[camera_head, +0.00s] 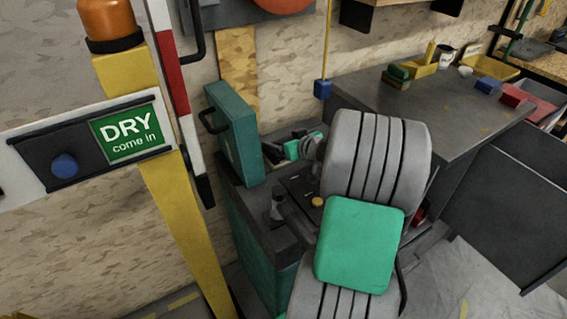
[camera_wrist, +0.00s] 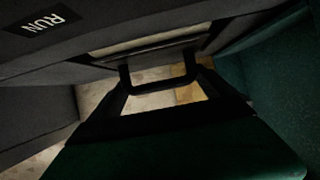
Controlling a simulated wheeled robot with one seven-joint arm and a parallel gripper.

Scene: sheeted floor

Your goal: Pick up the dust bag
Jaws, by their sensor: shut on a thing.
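My gripper (camera_wrist: 160,76) shows in the wrist view as dark fingers reaching up from a dark green body at the bottom. It is shut on a black bar-like thing (camera_wrist: 160,87) between the fingertips. A pale strip (camera_wrist: 150,45) lies just beyond, under a dark panel. I cannot tell whether either is part of the dust bag. In the head view my grey ribbed arm hides much of the work area. The gripper end (camera_head: 290,148) shows there only partly, above a teal machine (camera_head: 250,245) and right of its upright teal lid (camera_head: 237,132).
A yellow post (camera_head: 165,150) with a DRY sign (camera_head: 127,133) stands left. A grey bench (camera_head: 430,105) is at right.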

